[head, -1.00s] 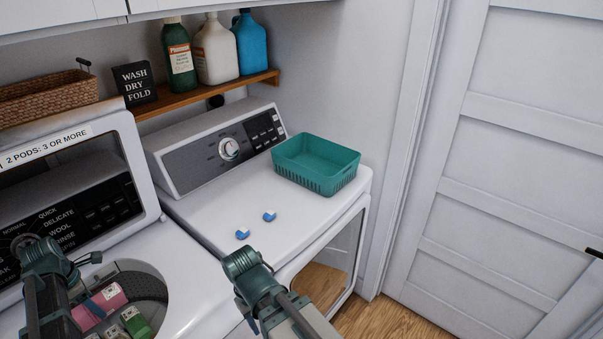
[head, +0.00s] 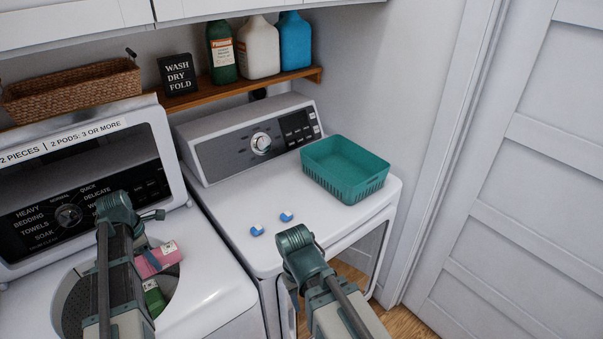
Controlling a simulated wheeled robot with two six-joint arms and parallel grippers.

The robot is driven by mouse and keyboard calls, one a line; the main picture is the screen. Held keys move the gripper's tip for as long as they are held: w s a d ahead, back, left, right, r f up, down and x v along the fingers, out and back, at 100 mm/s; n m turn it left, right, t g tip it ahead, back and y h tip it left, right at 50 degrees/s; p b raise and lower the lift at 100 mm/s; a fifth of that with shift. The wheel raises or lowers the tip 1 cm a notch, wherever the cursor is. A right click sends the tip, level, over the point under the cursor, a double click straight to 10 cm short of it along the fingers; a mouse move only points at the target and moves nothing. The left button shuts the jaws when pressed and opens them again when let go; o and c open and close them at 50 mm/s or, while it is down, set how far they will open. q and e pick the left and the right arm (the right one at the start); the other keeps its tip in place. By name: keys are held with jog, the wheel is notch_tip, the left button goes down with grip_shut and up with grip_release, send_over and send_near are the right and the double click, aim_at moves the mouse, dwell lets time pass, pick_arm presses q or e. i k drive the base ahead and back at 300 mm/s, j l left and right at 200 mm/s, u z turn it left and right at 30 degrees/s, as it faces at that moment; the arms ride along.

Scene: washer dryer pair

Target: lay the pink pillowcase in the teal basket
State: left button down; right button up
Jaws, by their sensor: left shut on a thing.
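The pink pillowcase (head: 164,254), a folded bundle with a small white label, is in the head view at the mouth of the open washer drum (head: 75,300). My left gripper (head: 147,256) is shut on it from above; the arm hides its left part and most of the fingers. The teal basket (head: 345,178) stands upright at the back right of the dryer top, and its visible inside looks empty. My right gripper (head: 291,285) is in front of the dryer, left of and below the basket. Its fingers are mostly hidden behind its wrist.
A green folded item (head: 154,299) lies in the drum below the pink one. Two small blue-and-white pods (head: 257,230) lie on the dryer top (head: 235,205). The raised washer lid (head: 90,130) stands behind the drum. Bottles (head: 258,48) stand on the shelf; the white door (head: 530,200) is right.

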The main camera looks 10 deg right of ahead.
aim_at(342, 176)
jog(key=l, duration=1.5)
jog(key=i+l, duration=0.15)
jog(key=l, duration=1.3)
jog(key=k+z, duration=0.05)
